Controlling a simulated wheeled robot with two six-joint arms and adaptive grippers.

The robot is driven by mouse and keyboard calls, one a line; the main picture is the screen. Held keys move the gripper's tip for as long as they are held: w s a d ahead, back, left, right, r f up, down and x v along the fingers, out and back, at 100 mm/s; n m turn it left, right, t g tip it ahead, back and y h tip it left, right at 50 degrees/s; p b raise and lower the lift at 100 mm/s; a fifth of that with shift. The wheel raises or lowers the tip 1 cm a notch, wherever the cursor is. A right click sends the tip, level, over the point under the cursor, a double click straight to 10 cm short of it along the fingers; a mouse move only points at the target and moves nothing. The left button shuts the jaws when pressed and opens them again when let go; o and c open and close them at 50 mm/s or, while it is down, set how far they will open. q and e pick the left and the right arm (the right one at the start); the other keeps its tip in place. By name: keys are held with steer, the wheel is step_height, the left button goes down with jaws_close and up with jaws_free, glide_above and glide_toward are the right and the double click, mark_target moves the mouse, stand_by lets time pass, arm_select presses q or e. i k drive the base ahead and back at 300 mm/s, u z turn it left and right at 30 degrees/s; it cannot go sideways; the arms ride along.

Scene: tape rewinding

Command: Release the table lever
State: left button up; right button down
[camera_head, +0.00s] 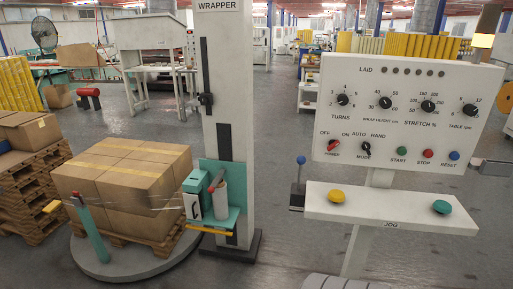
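A lever with a blue ball knob (301,160) stands nearly upright on a dark block (297,200) at the left end of the console shelf (390,213). No label on this lever is readable. Another upright piece with a red top (77,195) stands on a green post (92,235) at the turntable's near left edge. No gripper touches either of them. A grey metal part (492,172) juts in from the right edge beside the console and looks like the end of my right gripper. Its fingers cannot be made out. My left gripper is out of view.
The control panel (400,110) carries dials, switches and buttons. A yellow button (336,196) and a green button (441,207) sit on the shelf. The wrapper mast (228,120) stands left of the console, beside cartons (125,170) on a round turntable (130,268). Floor between mast and console is clear.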

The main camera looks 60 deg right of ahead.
mark_target(300, 159)
steer(key=z, duration=0.15)
steer(key=i, duration=1.45)
steer(key=z, duration=0.75)
steer(key=i, duration=0.9)
steer(key=z, duration=1.55)
steer(key=i, duration=0.75)
steer(key=z, duration=0.55)
